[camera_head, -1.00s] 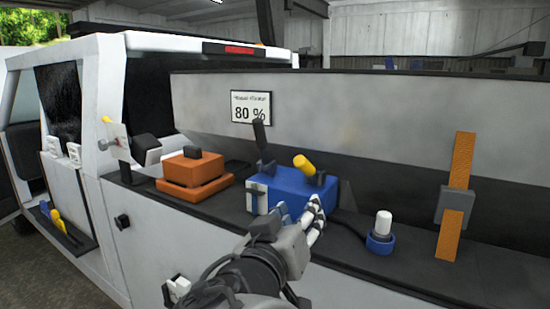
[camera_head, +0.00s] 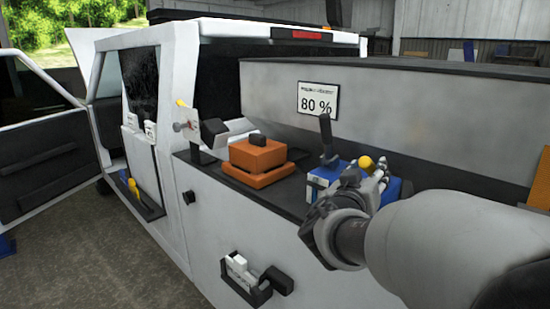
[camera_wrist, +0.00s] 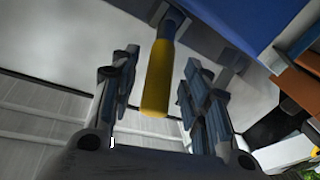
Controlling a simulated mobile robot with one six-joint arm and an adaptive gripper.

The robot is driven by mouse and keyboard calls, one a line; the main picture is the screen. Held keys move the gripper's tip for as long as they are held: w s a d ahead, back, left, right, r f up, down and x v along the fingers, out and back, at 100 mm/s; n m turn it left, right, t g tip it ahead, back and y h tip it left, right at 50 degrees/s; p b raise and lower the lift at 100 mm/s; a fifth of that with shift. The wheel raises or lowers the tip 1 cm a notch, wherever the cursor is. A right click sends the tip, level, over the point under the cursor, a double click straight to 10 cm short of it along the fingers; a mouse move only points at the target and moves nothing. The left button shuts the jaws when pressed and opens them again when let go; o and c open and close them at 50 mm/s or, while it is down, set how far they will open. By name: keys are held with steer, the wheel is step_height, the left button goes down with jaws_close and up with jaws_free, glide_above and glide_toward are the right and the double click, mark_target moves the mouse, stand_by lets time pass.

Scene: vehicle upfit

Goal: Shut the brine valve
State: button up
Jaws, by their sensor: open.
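A blue box (camera_head: 388,192) sits on the dark side deck of the truck, with a black lever (camera_head: 326,140) standing up at its left. The yellow valve handle (camera_head: 366,163) shows just above my gripper (camera_head: 372,185) in the head view. In the wrist view, the yellow handle (camera_wrist: 158,80) on its blue stem lies between the two spread fingers of my gripper (camera_wrist: 160,88). There are gaps on both sides, and neither finger is seen touching it. My arm hides much of the box. No label on the handle can be read.
An orange block (camera_head: 258,160) stands left of the blue box. An "80 %" sign (camera_head: 318,98) is on the grey hopper wall (camera_head: 420,110) behind. A black and white bracket (camera_head: 247,278) sticks out from the truck side.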

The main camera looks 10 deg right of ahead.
steer(key=shift+x, duration=1.15)
steer(key=shift+c, duration=0.5)
jaws_close()
